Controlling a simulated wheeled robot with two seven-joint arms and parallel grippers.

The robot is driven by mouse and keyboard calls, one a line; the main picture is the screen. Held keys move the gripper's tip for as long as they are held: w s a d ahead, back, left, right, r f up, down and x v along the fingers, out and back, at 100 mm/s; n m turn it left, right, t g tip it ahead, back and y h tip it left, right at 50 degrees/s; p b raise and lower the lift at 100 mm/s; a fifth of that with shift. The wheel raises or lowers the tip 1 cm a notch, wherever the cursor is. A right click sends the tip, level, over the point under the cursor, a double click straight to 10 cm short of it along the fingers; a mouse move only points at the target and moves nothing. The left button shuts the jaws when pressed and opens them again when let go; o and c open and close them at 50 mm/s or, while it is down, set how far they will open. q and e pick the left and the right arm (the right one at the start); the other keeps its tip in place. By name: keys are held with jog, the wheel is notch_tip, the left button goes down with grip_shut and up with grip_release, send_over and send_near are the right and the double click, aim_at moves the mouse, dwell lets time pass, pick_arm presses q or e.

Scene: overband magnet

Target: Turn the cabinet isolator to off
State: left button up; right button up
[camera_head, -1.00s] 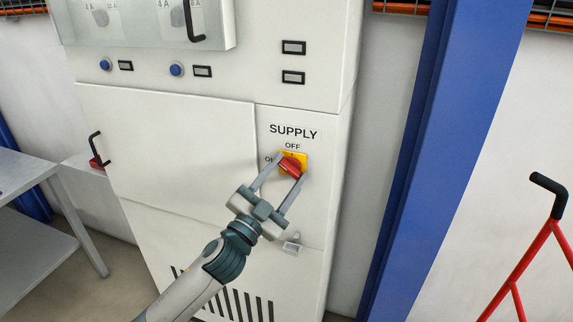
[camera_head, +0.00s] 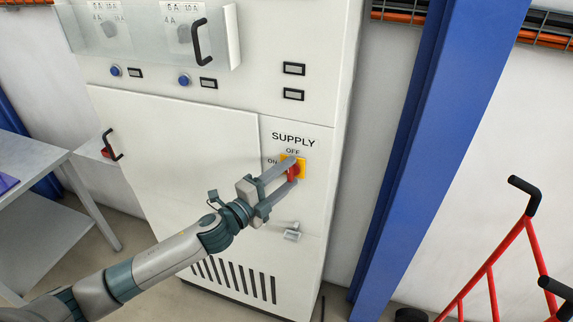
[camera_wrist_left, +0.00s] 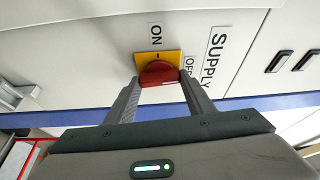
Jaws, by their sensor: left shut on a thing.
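The cabinet isolator is a red rotary handle (camera_head: 292,171) on a yellow plate (camera_head: 302,166), below the word SUPPLY on the pale cabinet (camera_head: 190,150). OFF is printed above the plate and ON to its left. My left gripper (camera_head: 292,170) is shut on the red handle, one finger on each side. In the left wrist view the red handle (camera_wrist_left: 160,73) sits between the fingertips, in front of the yellow plate (camera_wrist_left: 172,57). The fingers partly hide the handle, and its exact angle is hard to tell. My right gripper is not in view.
A clear cover with a black handle (camera_head: 202,42) juts out at the cabinet's upper left. A small grey latch (camera_head: 292,232) is below the isolator. A blue column (camera_head: 430,140) and a red tubular frame (camera_head: 492,280) stand right. A grey table (camera_head: 35,150) is left.

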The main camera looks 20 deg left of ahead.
pick_arm(q)
jog(key=shift+m+p, duration=0.5)
jog(key=o, duration=1.1)
jog(key=shift+c, duration=0.2)
jog(key=shift+d, duration=0.1)
jog(key=shift+s, duration=0.1)
jog(key=shift+s+a+f+b, duration=0.15)
jog(key=shift+s+a+b, duration=0.25)
jog(key=shift+s, duration=0.15)
jog(key=b+v, duration=0.7)
jog(key=v, duration=0.9)
jog(key=shift+r, duration=0.4)
